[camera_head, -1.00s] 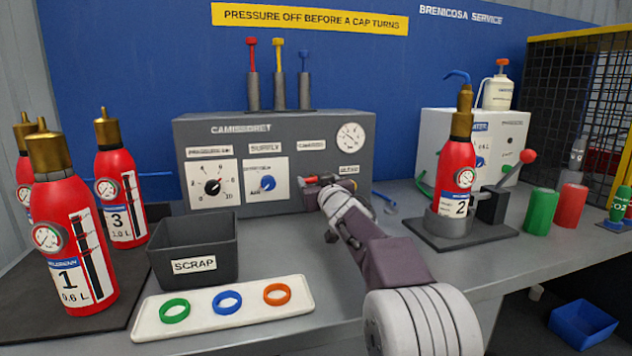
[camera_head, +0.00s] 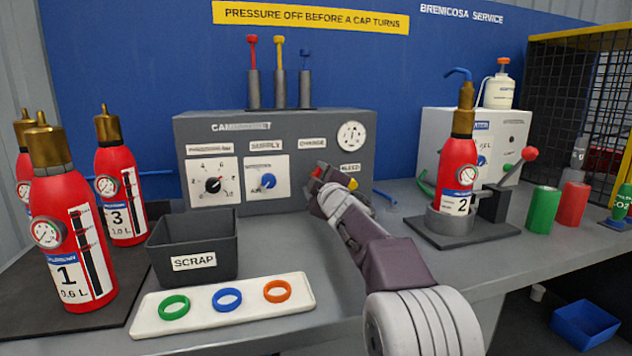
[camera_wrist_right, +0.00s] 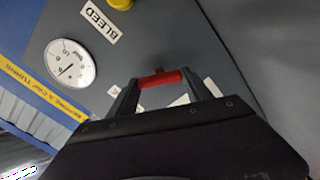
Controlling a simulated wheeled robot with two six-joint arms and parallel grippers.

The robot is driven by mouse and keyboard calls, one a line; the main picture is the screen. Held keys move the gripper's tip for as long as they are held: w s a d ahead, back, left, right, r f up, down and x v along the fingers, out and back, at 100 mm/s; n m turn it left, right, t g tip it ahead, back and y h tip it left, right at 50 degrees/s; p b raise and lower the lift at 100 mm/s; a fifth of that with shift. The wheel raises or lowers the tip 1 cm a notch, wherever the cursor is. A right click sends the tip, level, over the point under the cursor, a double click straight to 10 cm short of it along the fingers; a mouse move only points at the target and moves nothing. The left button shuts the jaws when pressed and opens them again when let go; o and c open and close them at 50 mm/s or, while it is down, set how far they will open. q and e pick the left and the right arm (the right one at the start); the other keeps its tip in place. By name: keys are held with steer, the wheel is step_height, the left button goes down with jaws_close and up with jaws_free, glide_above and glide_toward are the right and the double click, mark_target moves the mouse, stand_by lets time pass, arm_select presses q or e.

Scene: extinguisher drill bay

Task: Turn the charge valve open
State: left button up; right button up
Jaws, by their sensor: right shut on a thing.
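The charge valve's red handle (camera_head: 317,173) is on the front of the grey cabinet, below the CHARGE label (camera_head: 312,143). My right gripper (camera_head: 322,184) is shut on it and hides most of the valve in the head view. In the right wrist view the red handle (camera_wrist_right: 161,79) lies across between the two fingers of the right gripper (camera_wrist_right: 166,88). The valve's stem is mostly hidden. My left gripper is not in view.
A round gauge (camera_head: 351,136) and a yellow bleed knob (camera_head: 353,184) sit right of the valve. A scrap bin (camera_head: 192,250) and a white tray (camera_head: 222,309) with three coloured rings stand at the front left. Extinguisher 2 (camera_head: 457,170) stands in a holder at right.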

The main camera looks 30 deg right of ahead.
steer(key=n+b, duration=0.1)
steer(key=n, duration=0.4)
steer(key=shift+f+n, duration=0.15)
steer(key=shift+n, duration=0.15)
stand_by(0.5)
steer(key=o, duration=1.4)
steer(key=shift+c, duration=0.2)
steer(key=v, duration=0.9)
